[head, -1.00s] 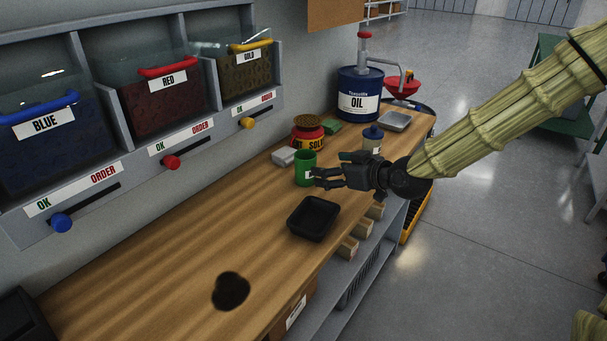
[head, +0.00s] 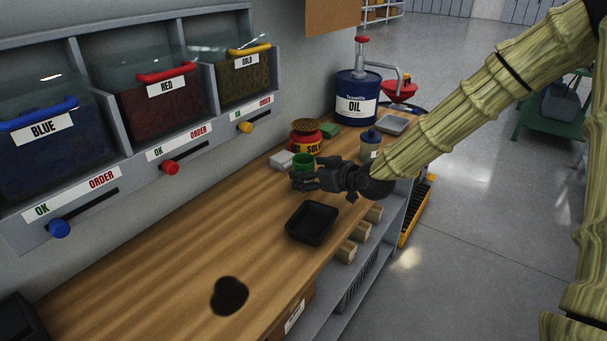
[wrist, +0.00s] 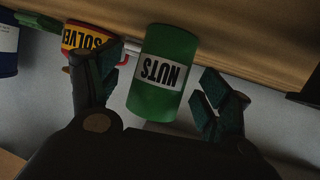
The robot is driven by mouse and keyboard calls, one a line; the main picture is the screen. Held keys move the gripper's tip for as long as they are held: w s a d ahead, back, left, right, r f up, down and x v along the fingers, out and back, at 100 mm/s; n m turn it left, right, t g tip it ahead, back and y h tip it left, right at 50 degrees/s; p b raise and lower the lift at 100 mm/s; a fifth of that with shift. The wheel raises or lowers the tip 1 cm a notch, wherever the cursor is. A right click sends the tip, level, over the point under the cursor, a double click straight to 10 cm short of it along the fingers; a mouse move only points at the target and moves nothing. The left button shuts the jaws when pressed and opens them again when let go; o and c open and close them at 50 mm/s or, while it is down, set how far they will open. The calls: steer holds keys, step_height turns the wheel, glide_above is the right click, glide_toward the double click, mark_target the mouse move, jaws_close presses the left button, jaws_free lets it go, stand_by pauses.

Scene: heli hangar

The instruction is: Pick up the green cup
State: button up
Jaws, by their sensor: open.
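The green cup (head: 303,162) stands on the wooden workbench (head: 190,250). In the head view my gripper (head: 306,180) is in front of it and hides its lower part. In the wrist view the green cup (wrist: 164,75) appears upside down, with a white label reading NUTS. The open fingers of my gripper (wrist: 165,95) are on either side of the cup, with a visible gap at the right finger. Whether the left finger touches it I cannot tell.
A blue-capped bottle (head: 371,145) is to the right. A black tray (head: 312,222) lies nearer, and a blue oil drum (head: 356,97) stands at the far end.

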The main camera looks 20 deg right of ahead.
steer(key=shift+x, duration=1.45)
steer(key=shift+a, duration=0.1)
steer(key=c, duration=1.2)
